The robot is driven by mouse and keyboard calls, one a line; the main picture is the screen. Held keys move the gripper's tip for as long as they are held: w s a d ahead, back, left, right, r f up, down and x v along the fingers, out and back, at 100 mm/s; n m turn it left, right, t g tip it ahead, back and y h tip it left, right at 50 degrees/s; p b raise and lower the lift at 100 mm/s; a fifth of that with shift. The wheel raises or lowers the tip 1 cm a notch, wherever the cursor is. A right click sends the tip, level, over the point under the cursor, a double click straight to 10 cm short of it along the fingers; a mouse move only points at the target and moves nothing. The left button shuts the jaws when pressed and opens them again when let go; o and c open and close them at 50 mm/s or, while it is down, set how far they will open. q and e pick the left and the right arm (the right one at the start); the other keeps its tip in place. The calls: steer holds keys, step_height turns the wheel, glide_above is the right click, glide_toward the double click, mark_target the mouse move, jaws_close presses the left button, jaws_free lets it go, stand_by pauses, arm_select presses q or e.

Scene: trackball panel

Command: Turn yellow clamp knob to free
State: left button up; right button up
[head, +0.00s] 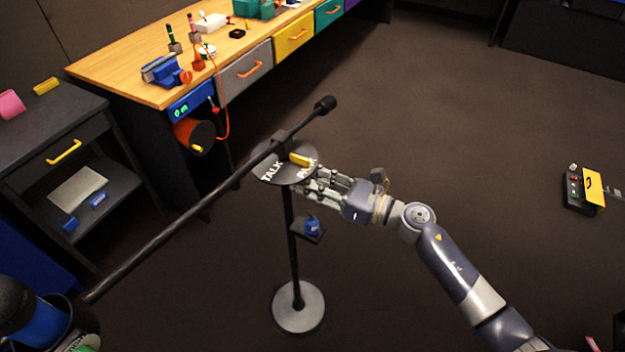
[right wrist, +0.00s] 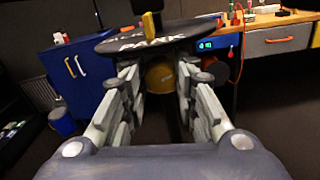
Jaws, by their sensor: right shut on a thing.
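A boom stand with a long black boom (head: 200,199) stands on a round grey base (head: 299,305). A black disc (head: 268,172) near its top reads TALK and PARK; it also shows in the right wrist view (right wrist: 125,45). A yellow pointer (head: 300,160) is above the disc on the PARK side. The round yellow clamp knob (right wrist: 160,77) shows below the disc in the right wrist view, between the fingers. My right gripper (head: 312,183) reaches in from the right and is shut on this knob. The knob is hidden in the head view. My left gripper is out of view.
A small shelf with a blue item (head: 312,226) sits on the pole below my right gripper. A wooden workbench (head: 130,62) stands behind, and a dark side table (head: 85,140) at left. The floor at right is clear up to a yellow-and-black box (head: 592,188).

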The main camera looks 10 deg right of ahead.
steer(key=o, duration=1.1)
steer(key=v, duration=1.2)
